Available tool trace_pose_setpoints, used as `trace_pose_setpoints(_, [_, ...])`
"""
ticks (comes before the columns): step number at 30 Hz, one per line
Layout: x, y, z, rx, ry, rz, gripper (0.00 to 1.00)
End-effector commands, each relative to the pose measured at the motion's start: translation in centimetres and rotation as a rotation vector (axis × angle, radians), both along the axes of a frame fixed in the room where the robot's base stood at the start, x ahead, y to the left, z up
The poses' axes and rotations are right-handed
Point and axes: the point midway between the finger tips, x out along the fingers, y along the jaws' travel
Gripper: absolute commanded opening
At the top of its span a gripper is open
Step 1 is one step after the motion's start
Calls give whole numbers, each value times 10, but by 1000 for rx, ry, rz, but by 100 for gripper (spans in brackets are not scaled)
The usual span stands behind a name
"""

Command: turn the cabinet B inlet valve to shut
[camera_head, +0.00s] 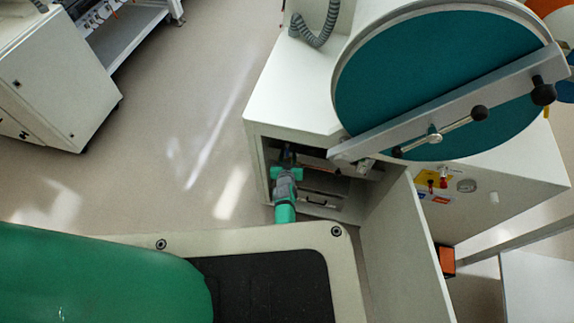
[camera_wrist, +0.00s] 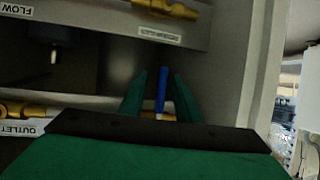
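In the wrist view a blue valve lever (camera_wrist: 162,92) stands nearly upright in the picture, over a brass fitting (camera_wrist: 155,115) partly hidden by my gripper. My gripper (camera_wrist: 161,85) has its two green fingers on either side of the lever, with gaps on both sides, so it looks open around the lever. No label for this valve is readable. In the head view my gripper (camera_head: 287,158) reaches into the open lower compartment of the white cabinet (camera_head: 290,110); the lever cannot be made out there.
The wrist view shows upside-down labels FLOW (camera_wrist: 16,10) and OUTLET (camera_wrist: 18,130), and another brass fitting (camera_wrist: 166,9). A cabinet side wall stands close right of the fingers. In the head view an open door panel (camera_head: 402,250) stands right of my arm; floor to the left is clear.

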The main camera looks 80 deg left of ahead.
Motion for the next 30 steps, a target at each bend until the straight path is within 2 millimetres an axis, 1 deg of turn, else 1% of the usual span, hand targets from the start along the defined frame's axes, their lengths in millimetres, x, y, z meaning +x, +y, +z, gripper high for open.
trace_pose_setpoints(9, [-7, -16, 8, 1, 6, 4, 30])
trace_pose_setpoints(17, [-7, -31, 11, -2, 5, 3, 30])
trace_pose_setpoints(23, [-8, -39, 17, 2, 7, 1, 30])
trace_pose_setpoints(30, [-9, -54, 20, -5, 8, -2, 30])
